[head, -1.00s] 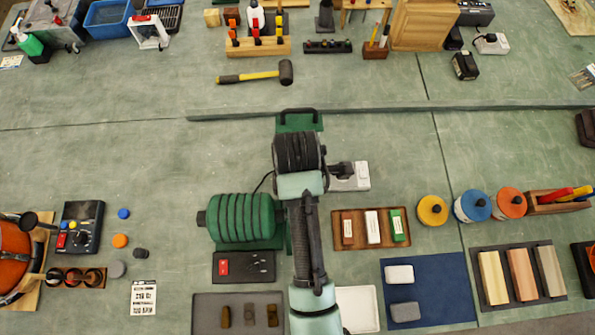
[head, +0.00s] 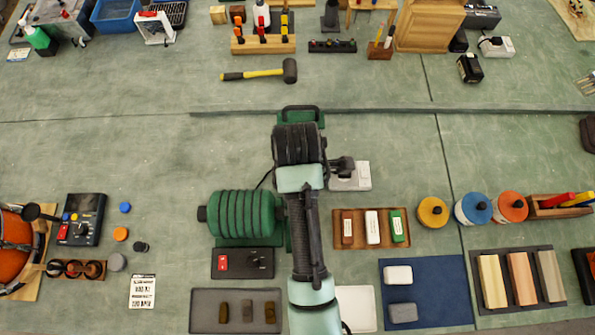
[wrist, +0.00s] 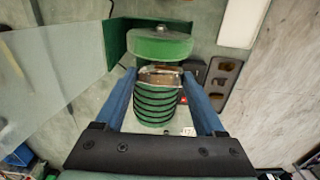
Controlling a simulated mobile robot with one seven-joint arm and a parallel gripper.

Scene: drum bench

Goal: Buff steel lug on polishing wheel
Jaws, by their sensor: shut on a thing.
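In the wrist view my gripper (wrist: 162,71) has its two blue fingers shut on the steel lug (wrist: 160,78), a shiny metal piece spanning the gap between the fingertips. The green polishing wheel (wrist: 160,48), with a small nut at its centre top, is just beyond the lug. I cannot tell whether lug and wheel touch. The ribbed green motor (wrist: 155,106) shows between the fingers, and also in the head view (head: 242,217), left of my arm. In the head view my arm hides the gripper, lug and wheel.
A translucent panel (wrist: 50,75) stands left of my gripper. A switch box (head: 242,264) and a grey tray (head: 206,312) with brown pieces lie in front of the motor. A wooden tray (head: 336,230) of bars and a white tray (head: 357,308) lie to the right.

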